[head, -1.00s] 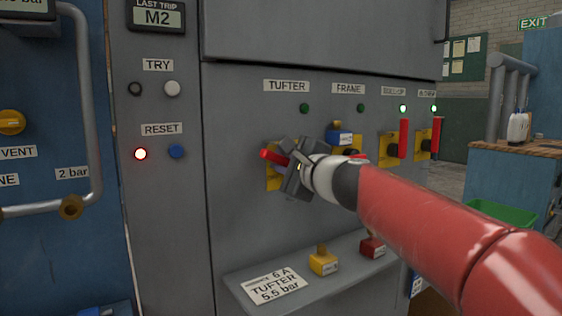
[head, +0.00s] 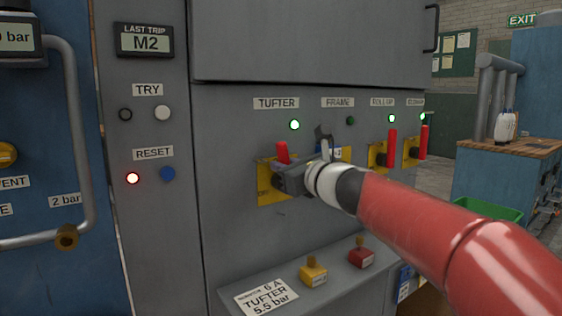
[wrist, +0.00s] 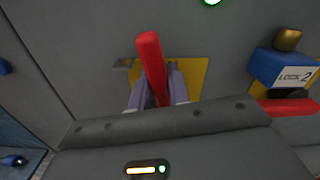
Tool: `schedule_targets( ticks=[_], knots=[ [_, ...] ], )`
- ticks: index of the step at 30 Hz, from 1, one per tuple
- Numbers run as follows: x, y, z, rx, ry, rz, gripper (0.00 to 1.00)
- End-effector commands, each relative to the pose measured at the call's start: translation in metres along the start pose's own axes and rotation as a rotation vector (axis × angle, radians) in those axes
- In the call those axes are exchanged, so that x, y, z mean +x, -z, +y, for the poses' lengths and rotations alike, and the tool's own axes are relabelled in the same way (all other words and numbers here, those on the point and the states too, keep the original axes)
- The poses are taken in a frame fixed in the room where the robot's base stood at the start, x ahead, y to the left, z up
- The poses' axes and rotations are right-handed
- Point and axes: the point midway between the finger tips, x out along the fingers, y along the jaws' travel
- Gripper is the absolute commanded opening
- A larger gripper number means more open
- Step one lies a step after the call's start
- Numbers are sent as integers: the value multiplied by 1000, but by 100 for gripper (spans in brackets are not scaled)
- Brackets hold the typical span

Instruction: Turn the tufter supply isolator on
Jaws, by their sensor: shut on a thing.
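The tufter isolator has a red handle (head: 282,150) on a yellow plate (head: 270,195), under the TUFTER label (head: 276,103). The handle stands upright. My gripper (head: 287,172) is shut on it, and the wrist view shows the fingers on both sides of the red handle (wrist: 151,60). The handle's upper end sticks out above the fingers. The lamp (head: 294,125) above the isolator is lit green. It also shows at the top edge of the wrist view (wrist: 211,2). My gripper hides much of the isolator's middle in the head view.
Right of it, the FRAME isolator carries a blue padlock marked LOCK 2 (wrist: 280,70); its red handle (wrist: 288,107) lies level and its lamp (head: 351,121) is dark. Two further isolators have upright red handles (head: 392,148) and lit lamps. A shelf below holds yellow (head: 313,273) and red (head: 361,256) padlocks.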

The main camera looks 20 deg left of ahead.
Motion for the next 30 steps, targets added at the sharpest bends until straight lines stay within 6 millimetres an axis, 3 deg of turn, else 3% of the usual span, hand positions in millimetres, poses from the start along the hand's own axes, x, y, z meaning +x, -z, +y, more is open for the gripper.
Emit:
schedule_targets(
  ticks=[12,29,30],
  knots=[
    [0,3,-9,194,0,5,0],
    [0,5,-10,227,0,6,0],
    [0,5,-10,227,0,6,21]
  ],
)
